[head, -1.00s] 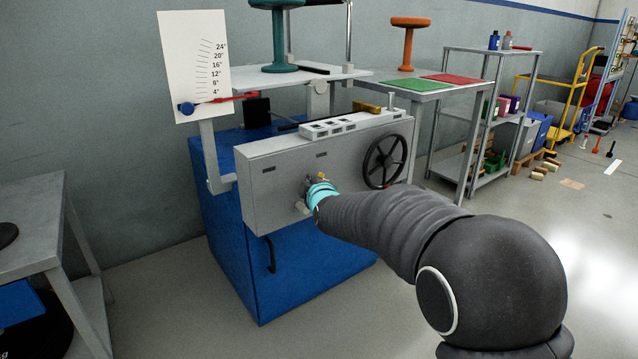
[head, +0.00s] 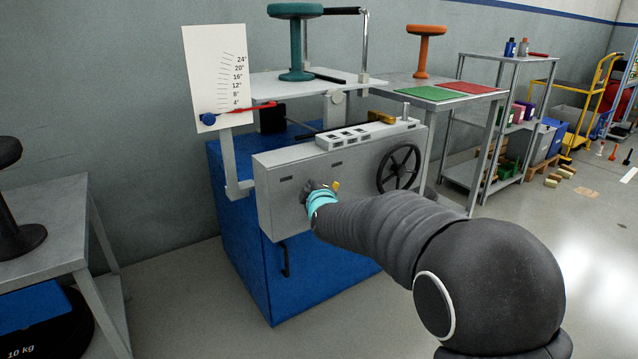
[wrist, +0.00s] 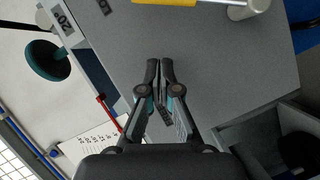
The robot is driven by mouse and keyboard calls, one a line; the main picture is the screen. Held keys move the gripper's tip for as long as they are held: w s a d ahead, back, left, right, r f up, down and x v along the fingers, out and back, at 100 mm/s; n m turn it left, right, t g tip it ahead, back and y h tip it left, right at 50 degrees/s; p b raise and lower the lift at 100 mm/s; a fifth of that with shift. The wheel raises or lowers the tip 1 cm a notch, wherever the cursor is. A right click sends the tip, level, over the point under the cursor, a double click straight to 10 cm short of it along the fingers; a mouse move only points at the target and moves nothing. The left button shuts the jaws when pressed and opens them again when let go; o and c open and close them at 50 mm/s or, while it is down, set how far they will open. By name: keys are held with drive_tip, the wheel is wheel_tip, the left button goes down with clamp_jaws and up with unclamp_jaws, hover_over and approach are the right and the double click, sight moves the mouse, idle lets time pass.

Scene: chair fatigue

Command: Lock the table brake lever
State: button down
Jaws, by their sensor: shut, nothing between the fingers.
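A yellow lever (wrist: 165,2) runs along the top edge of the wrist view to a round metal hub (wrist: 240,10) on the grey panel (wrist: 215,60). In the head view, only a small yellow piece (head: 336,185) shows beside my gripper, which hides the rest. My gripper (wrist: 161,64) is shut and empty, with its fingertips together in front of the panel. The fingertips appear apart from the lever in the wrist view. In the head view, my gripper (head: 308,188) is left of the black handwheel (head: 398,167); whether it touches the panel is unclear.
The grey panel box fronts a blue cabinet (head: 240,215) with a black handle (head: 286,259). A table top above carries a teal stool (head: 295,45). A grey bench (head: 50,225) stands at left. Floor between bench and cabinet is clear.

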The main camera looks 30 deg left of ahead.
drive_tip(key=v, duration=0.9)
drive_tip(key=shift+d+r, duration=0.2)
drive_tip(key=shift+d, duration=0.15)
drive_tip(key=shift+m, duration=0.3)
